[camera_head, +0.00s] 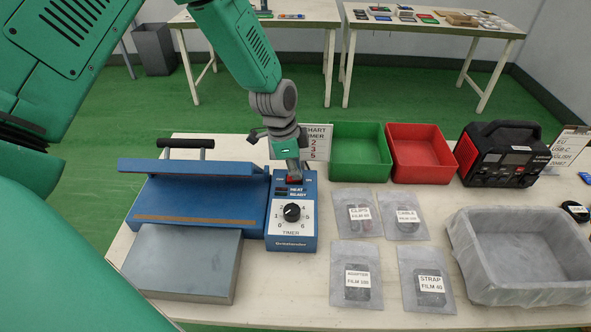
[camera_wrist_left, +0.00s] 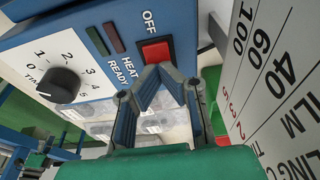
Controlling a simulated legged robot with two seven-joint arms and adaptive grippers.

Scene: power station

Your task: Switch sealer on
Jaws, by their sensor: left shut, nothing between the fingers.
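The blue sealer (camera_head: 200,196) stands on the table at left, its lid bar with a black handle raised at the back. Its control box (camera_head: 291,236) carries a black timer knob (camera_head: 292,212) and HEAT and READY labels. The red power switch (camera_wrist_left: 156,51), with OFF printed beside it, shows in the left wrist view; in the head view it is mostly hidden by my gripper. My left gripper (camera_wrist_left: 154,72) is shut and empty, fingertips right by the switch. I cannot tell whether they touch it. My right gripper is not in view.
A chart card (camera_head: 316,142) stands close behind the left gripper. A green bin (camera_head: 360,172), a red bin (camera_head: 420,178) and a black charger (camera_head: 502,154) line the back. Labelled film bags lie right of the sealer, near a grey tray (camera_head: 462,262). A grey plate (camera_head: 185,262) lies in front.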

